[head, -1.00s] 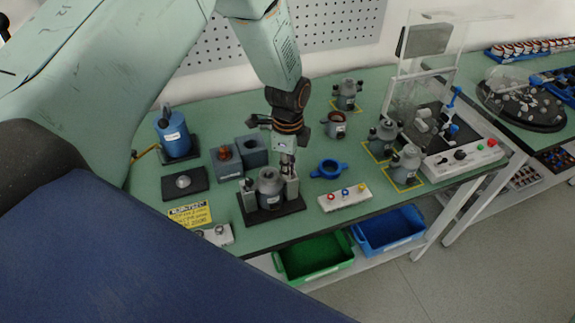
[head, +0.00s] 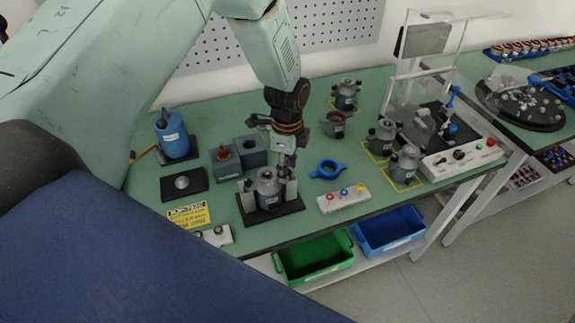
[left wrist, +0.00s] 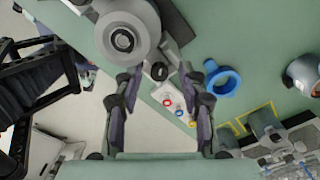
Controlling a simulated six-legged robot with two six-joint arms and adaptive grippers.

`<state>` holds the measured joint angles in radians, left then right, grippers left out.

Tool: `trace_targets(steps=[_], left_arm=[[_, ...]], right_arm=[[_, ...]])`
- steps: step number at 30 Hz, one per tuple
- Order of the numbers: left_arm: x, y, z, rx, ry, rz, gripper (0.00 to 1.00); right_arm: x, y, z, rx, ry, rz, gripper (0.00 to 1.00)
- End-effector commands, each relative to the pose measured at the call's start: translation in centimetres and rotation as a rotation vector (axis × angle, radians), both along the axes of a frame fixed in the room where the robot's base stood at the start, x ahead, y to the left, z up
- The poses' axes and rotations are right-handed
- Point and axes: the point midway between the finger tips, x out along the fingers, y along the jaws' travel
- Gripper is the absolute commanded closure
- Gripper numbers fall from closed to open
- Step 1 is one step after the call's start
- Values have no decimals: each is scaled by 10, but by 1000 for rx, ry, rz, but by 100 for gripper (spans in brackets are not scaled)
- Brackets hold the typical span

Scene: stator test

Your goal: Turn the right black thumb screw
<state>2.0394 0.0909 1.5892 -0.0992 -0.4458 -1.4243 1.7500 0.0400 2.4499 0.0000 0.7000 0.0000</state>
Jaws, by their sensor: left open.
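A grey cylindrical housing (head: 267,188) stands upright in a fixture with a black base (head: 270,214) near the table's front edge; it shows at the top of the left wrist view (left wrist: 123,40). The right black thumb screw (left wrist: 160,72) shows beside the housing in the left wrist view, between the tips of my spread fingers. In the head view it is hidden or too small to tell. My left gripper (head: 286,163) points down over the fixture's right side, open; its two fingers show in the left wrist view (left wrist: 163,84). I cannot tell if they touch the screw. My right gripper is not in view.
A blue ring (head: 328,169) and a white button box (head: 343,199) lie right of the fixture. Blue-grey blocks (head: 251,151) stand behind it to the left. More grey housings (head: 405,163) stand farther right. Green (head: 314,258) and blue (head: 388,230) bins sit below the table's front.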

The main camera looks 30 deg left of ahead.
Motion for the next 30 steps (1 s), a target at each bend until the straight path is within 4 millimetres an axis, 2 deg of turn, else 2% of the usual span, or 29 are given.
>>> trace_targets(steps=[5,8,21,25,30], left_arm=[[0,0,2,0,0,0,59],[1,0,11,-1,-2,1,59],[0,0,96,0,-4,0,59],[0,0,111,0,-2,0,59],[-1,0,120,0,0,0,59]], right_arm=[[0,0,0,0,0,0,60],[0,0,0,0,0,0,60],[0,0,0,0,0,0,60],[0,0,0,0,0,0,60],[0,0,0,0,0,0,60]])
